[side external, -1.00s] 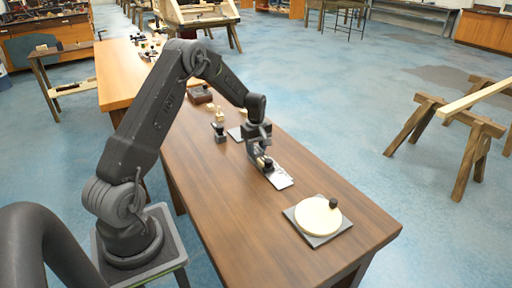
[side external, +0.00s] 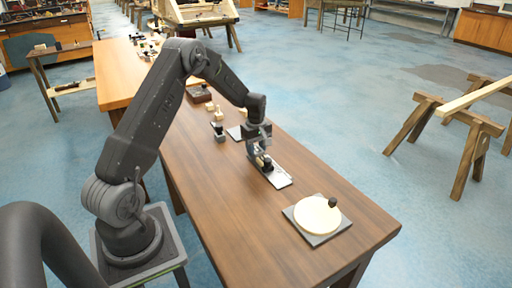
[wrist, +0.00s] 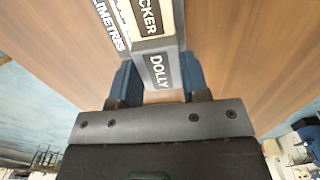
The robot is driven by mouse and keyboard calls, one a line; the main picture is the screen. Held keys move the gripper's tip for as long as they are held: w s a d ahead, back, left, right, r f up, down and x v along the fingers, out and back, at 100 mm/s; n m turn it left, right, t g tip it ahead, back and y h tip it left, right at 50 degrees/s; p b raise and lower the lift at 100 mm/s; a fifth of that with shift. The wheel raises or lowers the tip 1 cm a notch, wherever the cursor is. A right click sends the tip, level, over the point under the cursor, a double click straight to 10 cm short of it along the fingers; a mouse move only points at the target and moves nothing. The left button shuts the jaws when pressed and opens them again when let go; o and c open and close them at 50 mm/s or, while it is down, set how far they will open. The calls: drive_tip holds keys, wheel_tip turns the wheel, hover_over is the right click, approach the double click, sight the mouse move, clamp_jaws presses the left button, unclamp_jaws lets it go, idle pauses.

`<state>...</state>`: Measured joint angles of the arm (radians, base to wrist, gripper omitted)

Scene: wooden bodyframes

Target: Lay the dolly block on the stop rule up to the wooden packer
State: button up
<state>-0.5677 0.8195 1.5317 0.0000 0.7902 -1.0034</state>
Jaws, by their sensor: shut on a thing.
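My gripper (side external: 262,163) is low over the bench, shut on the grey dolly block (wrist: 158,68). In the wrist view its "DOLLY" label shows between the blue fingertips of my gripper (wrist: 158,82). The wooden packer (wrist: 151,18), pale with a "PACKER" label, lies directly beyond the dolly block. They look close together; I cannot tell whether they touch. The stop rule (side external: 281,181) is a pale flat strip under my gripper, its near end bare. In the wrist view its edge (wrist: 108,25) shows millimetre lettering beside the packer. My gripper hides the dolly's underside contact.
A round pale disc (side external: 317,214) with a dark knob sits on a dark square plate at the bench's near end. A small dark object (side external: 219,132) and a dark box (side external: 199,94) stand farther back. Bare bench lies between rule and disc.

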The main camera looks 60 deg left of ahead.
drive_tip(key=o, duration=1.1)
wheel_tip(320, 180, up, 14)
drive_tip(key=s+d+r+m+t, duration=0.1)
drive_tip(key=s+d+r+m, duration=0.3)
drive_tip(key=d+r, duration=0.3)
drive_tip(key=s+d+r+m+t, duration=0.1)
drive_tip(key=s+d+r+m, duration=0.25)
drive_tip(key=d, duration=0.45)
drive_tip(key=s+d+m+t, duration=0.3)
drive_tip(key=s+d+m, duration=0.7)
drive_tip(key=s, duration=0.7)
drive_tip(key=d, duration=0.2)
drive_tip(key=shift+d+r+t, duration=0.3)
drive_tip(key=shift+d, duration=0.05)
